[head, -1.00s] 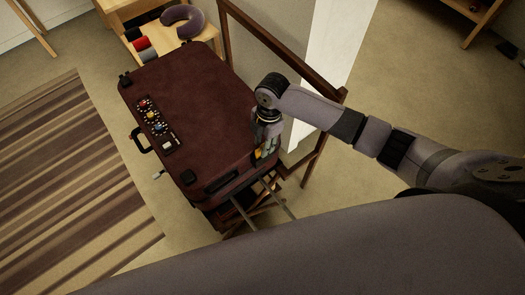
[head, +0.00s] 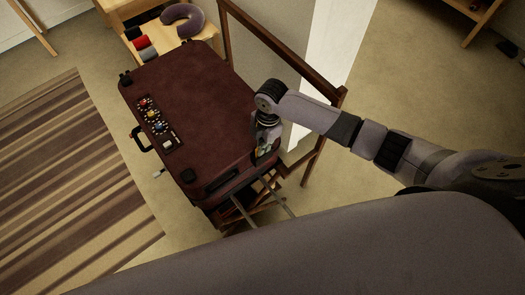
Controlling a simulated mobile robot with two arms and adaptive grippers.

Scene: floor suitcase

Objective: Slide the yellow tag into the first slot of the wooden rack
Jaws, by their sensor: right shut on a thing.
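My right gripper (head: 264,151) points down at the right edge of the dark red suitcase (head: 195,105). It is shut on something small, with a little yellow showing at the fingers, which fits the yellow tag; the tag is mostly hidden. A dark strip (head: 154,124) with small red, yellow and blue pieces lies on the suitcase's left side. I cannot make out a slotted wooden rack for certain. My left gripper is not in view.
The suitcase rests on a folding stand (head: 247,212). A tall wooden frame (head: 285,52) stands close to the right. Behind are a low wooden bench and a neck pillow (head: 184,19). A striped rug (head: 70,180) lies to the left. The suitcase's middle is clear.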

